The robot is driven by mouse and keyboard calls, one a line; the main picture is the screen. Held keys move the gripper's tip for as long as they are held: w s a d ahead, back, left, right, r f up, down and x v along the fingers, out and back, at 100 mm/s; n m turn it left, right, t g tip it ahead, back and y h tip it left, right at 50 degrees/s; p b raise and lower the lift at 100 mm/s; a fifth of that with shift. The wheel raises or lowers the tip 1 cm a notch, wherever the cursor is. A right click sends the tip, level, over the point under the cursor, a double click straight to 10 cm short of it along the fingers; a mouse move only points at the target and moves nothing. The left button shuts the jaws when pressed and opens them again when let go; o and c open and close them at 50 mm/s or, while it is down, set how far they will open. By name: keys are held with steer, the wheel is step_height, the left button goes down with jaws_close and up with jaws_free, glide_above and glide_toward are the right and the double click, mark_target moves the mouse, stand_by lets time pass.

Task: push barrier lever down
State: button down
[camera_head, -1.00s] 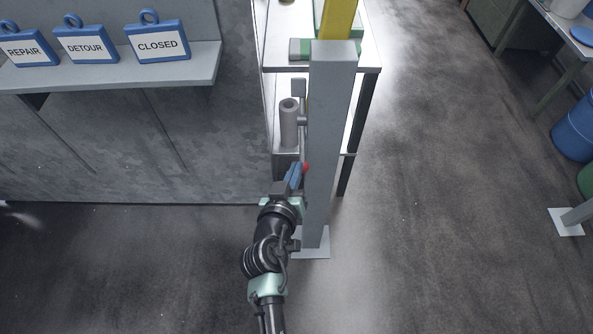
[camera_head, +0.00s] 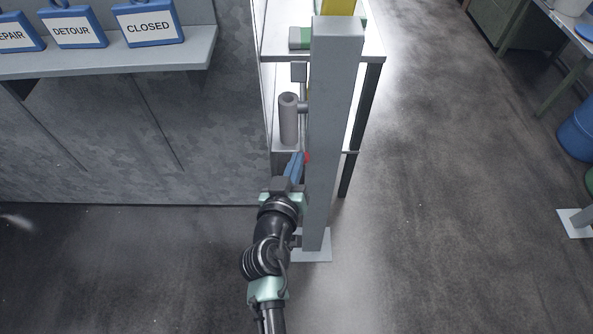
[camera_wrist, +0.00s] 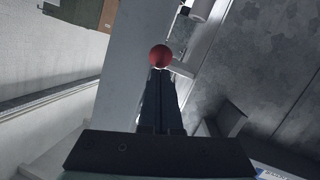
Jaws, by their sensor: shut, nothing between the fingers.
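The barrier's grey post (camera_head: 334,130) stands upright on a floor plate, with a yellow bar (camera_head: 338,7) at its top. The lever's red ball knob (camera_head: 307,157) shows at the post's left side, partly hidden. In the wrist view the red knob (camera_wrist: 161,56) is right at the fingertips; I cannot tell whether they touch it. Most of the lever's rod is hidden. My gripper (camera_head: 298,157) has its blue fingers together, pointing up at the knob, close to the post. In the wrist view my gripper (camera_wrist: 160,74) is also closed, with nothing between its fingers.
A grey tube (camera_head: 289,120) sticks out left of the post, above my gripper. A white shelf unit (camera_head: 373,55) stands behind the post. A wall shelf (camera_head: 120,63) at the left holds blue signs, including a CLOSED sign (camera_head: 148,24). Floor (camera_head: 430,220) to the right is clear.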

steer(key=w+f+t+b, duration=0.1)
steer(key=b, duration=0.7)
steer(key=w+f+t+b, duration=0.1)
steer(key=f+t+b, duration=0.1)
steer(key=b, duration=0.6)
steer(key=shift+w+m+h, duration=0.1)
steer(key=shift+m+h, duration=0.2)
steer(key=shift+h, duration=0.1)
steer(key=shift+r+b, duration=0.15)
steer(key=shift+b, duration=0.15)
steer(key=shift+r, duration=0.2)
